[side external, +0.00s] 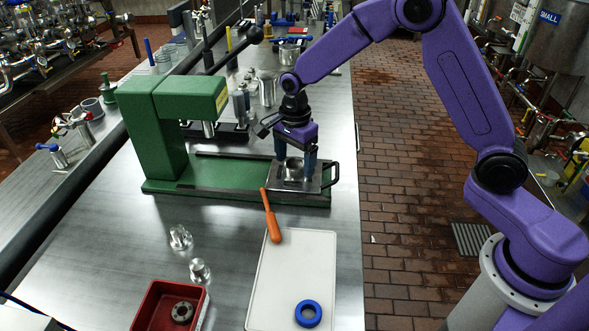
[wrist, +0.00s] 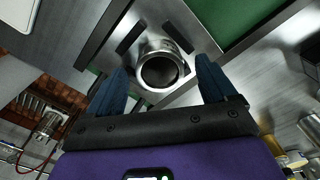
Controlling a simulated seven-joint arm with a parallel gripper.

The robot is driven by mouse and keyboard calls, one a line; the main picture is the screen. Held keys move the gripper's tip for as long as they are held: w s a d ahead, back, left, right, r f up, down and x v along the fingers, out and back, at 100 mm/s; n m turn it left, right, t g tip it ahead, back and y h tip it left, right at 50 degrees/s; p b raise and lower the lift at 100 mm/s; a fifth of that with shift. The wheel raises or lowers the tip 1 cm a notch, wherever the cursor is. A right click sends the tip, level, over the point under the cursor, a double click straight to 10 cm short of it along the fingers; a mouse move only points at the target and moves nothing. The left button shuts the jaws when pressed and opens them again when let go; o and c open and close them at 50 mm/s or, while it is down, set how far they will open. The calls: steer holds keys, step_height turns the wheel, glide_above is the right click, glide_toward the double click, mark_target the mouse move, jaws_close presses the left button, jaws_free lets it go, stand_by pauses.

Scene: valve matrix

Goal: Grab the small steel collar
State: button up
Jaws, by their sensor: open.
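A small steel collar (side external: 293,170), a shiny round hollow piece, stands on the steel plate (side external: 318,185) at the right end of the green press base. In the wrist view the collar (wrist: 161,70) is at upper centre, with its dark opening facing the camera. My gripper (side external: 295,162) points down over the plate. Its two blue fingers are open, one on each side of the collar. In the wrist view gaps show between the collar and both fingers of my gripper (wrist: 162,78). The fingers partly hide the collar in the side view.
The green press (side external: 155,120) stands left of my gripper. An orange-handled tool (side external: 272,220) leans by the base, over a white board (side external: 285,285) with a blue ring (side external: 308,313). A red tray (side external: 150,305) holds a steel ring (side external: 182,311). Steel parts (side external: 180,238) stand nearby.

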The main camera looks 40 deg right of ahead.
steer(key=c, duration=1.2)
steer(key=shift+c, duration=0.7)
steer(key=shift+r, duration=0.15)
